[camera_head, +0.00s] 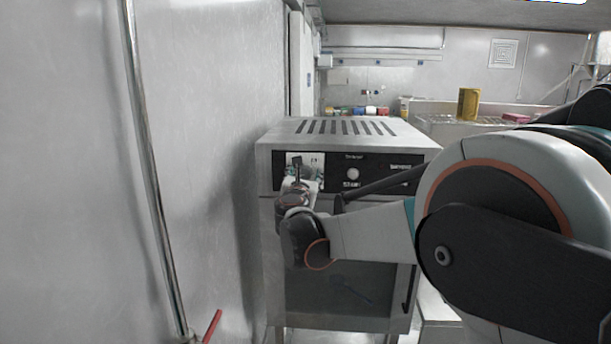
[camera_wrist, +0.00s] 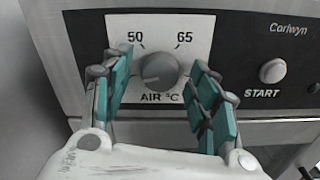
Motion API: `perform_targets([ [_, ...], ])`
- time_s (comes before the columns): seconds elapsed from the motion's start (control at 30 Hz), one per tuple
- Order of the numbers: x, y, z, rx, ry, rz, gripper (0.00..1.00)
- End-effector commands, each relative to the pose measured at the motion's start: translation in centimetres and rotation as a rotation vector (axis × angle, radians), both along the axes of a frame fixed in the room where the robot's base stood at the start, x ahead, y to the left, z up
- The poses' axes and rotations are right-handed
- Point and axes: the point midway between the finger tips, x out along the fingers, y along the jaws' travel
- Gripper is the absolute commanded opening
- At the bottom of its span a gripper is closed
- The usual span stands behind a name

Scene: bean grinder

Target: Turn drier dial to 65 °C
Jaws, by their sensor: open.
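The drier (camera_head: 400,146) is a grey metal box with a black control panel. In the wrist view its grey round dial (camera_wrist: 158,70) sits on a white plate (camera_wrist: 195,28) marked 50 at upper left, 65 at upper right and AIR °C below. A faint pale mark on the dial seems to point left and slightly down, away from 65. My gripper (camera_wrist: 160,66) is open, with one teal-padded finger on each side of the dial and visible gaps between. In the head view my gripper (camera_head: 298,178) is at the panel's left end and largely hides the dial.
A metal wall (camera_head: 200,150) stands close on the left. A yellow box (camera_head: 468,104) is on a counter behind right.

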Motion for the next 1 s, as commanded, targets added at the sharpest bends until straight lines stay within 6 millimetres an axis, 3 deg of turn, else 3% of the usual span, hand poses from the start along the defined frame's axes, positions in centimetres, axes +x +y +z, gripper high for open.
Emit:
perform_targets([
  [0.13, 0.00, 0.00, -0.01, 0.000, 0.000, 0.000, 0.54],
  [0.33, 0.00, -0.01, -0.01, 0.000, 0.000, 0.000, 0.11],
  [0.67, -0.01, -0.01, -0.01, 0.018, -0.001, 0.000, 0.10],
  [1.0, 0.00, -0.03, -0.03, 0.200, -0.017, 0.000, 0.10],
])
